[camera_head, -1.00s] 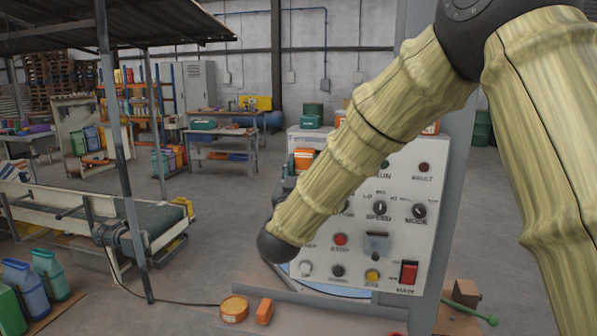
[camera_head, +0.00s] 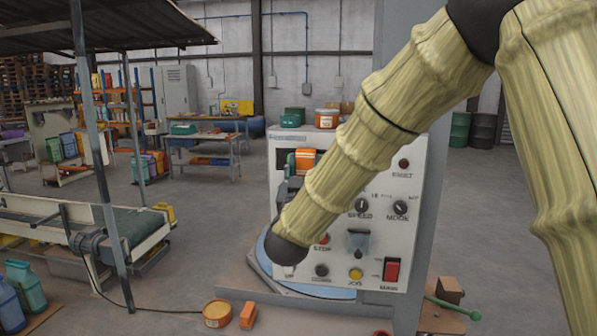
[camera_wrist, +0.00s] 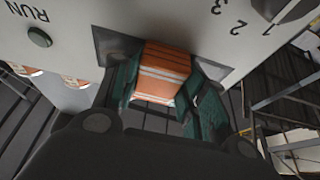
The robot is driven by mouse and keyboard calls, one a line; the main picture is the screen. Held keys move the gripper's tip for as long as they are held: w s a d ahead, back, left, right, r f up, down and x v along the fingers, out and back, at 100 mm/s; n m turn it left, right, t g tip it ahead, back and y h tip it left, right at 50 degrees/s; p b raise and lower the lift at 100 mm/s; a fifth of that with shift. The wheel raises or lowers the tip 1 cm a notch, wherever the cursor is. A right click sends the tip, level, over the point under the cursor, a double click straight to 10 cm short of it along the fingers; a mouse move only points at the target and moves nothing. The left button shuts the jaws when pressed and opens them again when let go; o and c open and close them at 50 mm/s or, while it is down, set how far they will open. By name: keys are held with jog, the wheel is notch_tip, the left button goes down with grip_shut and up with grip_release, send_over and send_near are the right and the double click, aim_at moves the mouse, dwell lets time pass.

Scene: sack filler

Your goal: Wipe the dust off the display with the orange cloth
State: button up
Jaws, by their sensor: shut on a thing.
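The orange cloth (camera_wrist: 165,68), folded with pale stripes, is held between the green-padded fingers of my gripper (camera_wrist: 163,92) in the wrist view. My gripper is shut on it. The cloth lies in front of the dark display (camera_wrist: 112,44), which shows only as grey strips on either side. Whether the cloth touches the display, I cannot tell. Dust on it cannot be made out. In the head view the cloth (camera_head: 306,157) shows at the upper left of the white control panel, with my gripper (camera_head: 296,166) partly hidden by my arm.
The panel carries knobs, buttons and a red main switch (camera_head: 392,270) right of my arm. A round orange tin (camera_head: 217,314) and an orange block (camera_head: 249,316) lie in front. A conveyor (camera_head: 150,232) stands left.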

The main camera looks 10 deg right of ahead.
jog(key=shift+d, duration=0.2)
jog(key=shift+s+d+b, duration=0.2)
jog(key=shift+d+b, duration=0.05)
jog(key=shift+d, duration=0.5)
jog(key=shift+s+d+b, duration=0.2)
jog(key=shift+d+b, duration=0.05)
jog(key=shift+d, duration=0.45)
jog(key=shift+d, duration=0.1)
jog(key=shift+s+d+b, duration=0.25)
jog(key=shift+d, duration=0.5)
jog(key=shift+s+d+b, duration=0.2)
jog(key=shift+s+d, duration=0.05)
jog(key=shift+d, duration=0.5)
jog(key=shift+s+a+b, duration=0.25)
jog(key=shift+s+a, duration=0.05)
jog(key=shift+s, duration=0.65)
jog(key=shift+s+a+b, duration=0.25)
jog(key=shift+s+b, duration=0.05)
jog(key=shift+s, duration=0.65)
jog(key=shift+s+a+b, duration=0.25)
jog(key=shift+s+a, duration=0.05)
jog(key=shift+s, duration=0.65)
jog(key=shift+s, duration=0.1)
